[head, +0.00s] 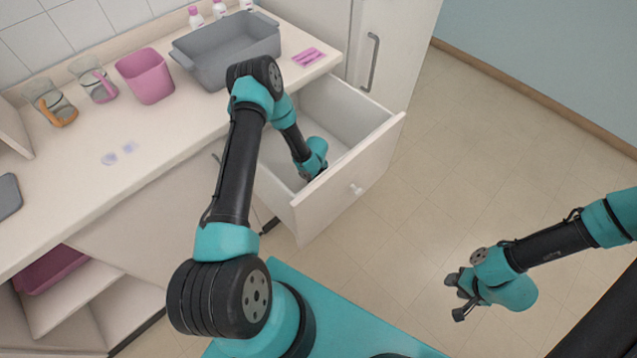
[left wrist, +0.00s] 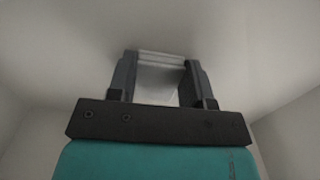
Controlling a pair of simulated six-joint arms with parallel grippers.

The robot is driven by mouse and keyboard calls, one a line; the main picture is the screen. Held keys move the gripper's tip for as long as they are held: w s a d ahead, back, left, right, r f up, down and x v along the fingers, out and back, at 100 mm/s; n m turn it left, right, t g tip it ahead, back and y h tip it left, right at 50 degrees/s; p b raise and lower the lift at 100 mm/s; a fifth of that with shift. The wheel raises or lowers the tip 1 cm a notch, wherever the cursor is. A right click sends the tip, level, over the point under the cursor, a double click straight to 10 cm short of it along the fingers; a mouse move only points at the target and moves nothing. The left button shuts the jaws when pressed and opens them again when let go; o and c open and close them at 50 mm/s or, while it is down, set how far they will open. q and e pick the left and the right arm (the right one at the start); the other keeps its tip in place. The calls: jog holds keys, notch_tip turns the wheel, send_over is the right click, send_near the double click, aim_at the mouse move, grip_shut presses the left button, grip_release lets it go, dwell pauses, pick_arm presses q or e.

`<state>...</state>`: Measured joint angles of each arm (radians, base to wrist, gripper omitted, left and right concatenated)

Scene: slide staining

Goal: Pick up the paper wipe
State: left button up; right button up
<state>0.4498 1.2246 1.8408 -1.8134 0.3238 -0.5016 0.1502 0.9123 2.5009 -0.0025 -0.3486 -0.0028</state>
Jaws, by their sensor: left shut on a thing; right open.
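My left arm reaches down into the open drawer (head: 372,160) in the head view, and its wrist hides the fingers there. In the left wrist view my left gripper (left wrist: 160,62) is shut on a pale, flat thing between its fingers, which looks like the paper wipe (left wrist: 161,78). The wipe sits low inside the drawer, near its whitish bottom; I cannot tell whether it touches. The head view does not show the wipe. My right gripper (head: 456,298) is open and empty above the floor, right of the drawer.
On the counter stand a grey tub (head: 228,55), a pink container (head: 146,77), two glass beakers and several small bottles. A pink packet (head: 309,57) lies by the counter's edge above the drawer. The drawer walls surround my left gripper. The floor at right is clear.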

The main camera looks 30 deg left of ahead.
pick_arm(q)
jog(key=shift+c, duration=1)
notch_tip(320, 180, up, 10)
jog(key=o, duration=0.4)
jog(key=shift+f, duration=0.1)
jog(key=shift+c, duration=1.4)
